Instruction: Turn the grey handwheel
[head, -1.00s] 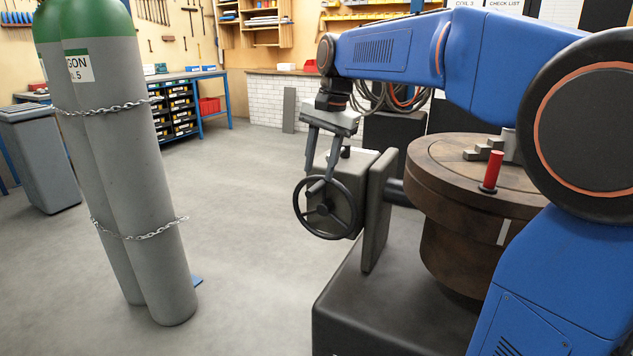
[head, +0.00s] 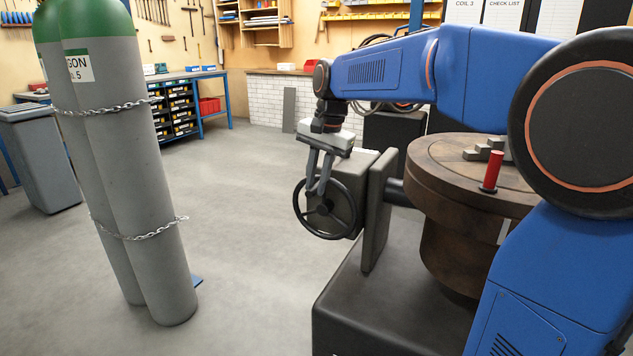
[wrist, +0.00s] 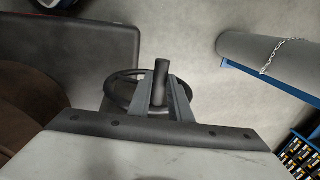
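The handwheel (head: 297,222) is a dark grey, nearly black ring with spokes, upright on the side of a grey box. It also shows in the wrist view (wrist: 115,87), partly hidden by the fingers. My gripper (head: 318,191) points down at the wheel's upper part from above. In the wrist view, my gripper's fingers (wrist: 161,92) stand on either side of the wheel's dark handle (wrist: 161,72). The handle is between them, but I cannot tell whether both fingers press on it. The fingertips' contact with the rim is unclear in the head view.
A brown round table (head: 440,160) with a red peg (head: 491,172) stands right of the wheel, on a dark base (head: 400,310). Chained grey gas cylinders (head: 135,190) stand at the left. The floor between them and the wheel is clear.

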